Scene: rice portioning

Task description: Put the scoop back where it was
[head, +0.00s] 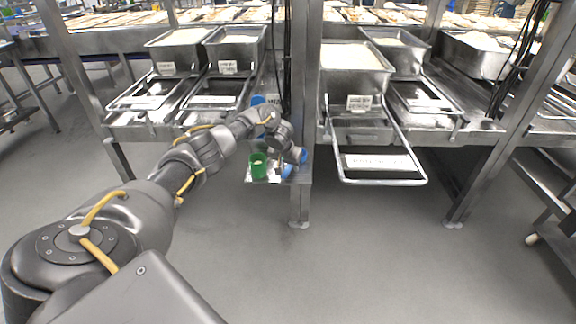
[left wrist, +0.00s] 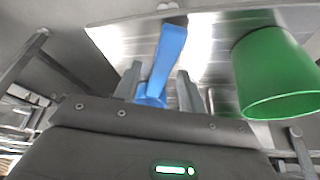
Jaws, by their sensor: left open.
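A blue scoop (head: 289,171) is at the small metal shelf (head: 275,180) beside the central post in the head view. In the left wrist view its blue handle (left wrist: 168,52) runs between the two fingers of my left gripper (left wrist: 159,72). The fingers stand apart, one on each side of the scoop, with gaps visible. The scoop's lower part is partly hidden behind the gripper body. In the head view my left gripper (head: 296,156) is over the shelf, just right of a green cup (head: 259,166). My right gripper is not in view.
The green cup also shows close to the gripper in the left wrist view (left wrist: 270,75). A metal post (head: 300,205) stands by the shelf. Steel bins (head: 352,82) of rice and wire-framed drawers (head: 375,178) are to the right. The floor in front is clear.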

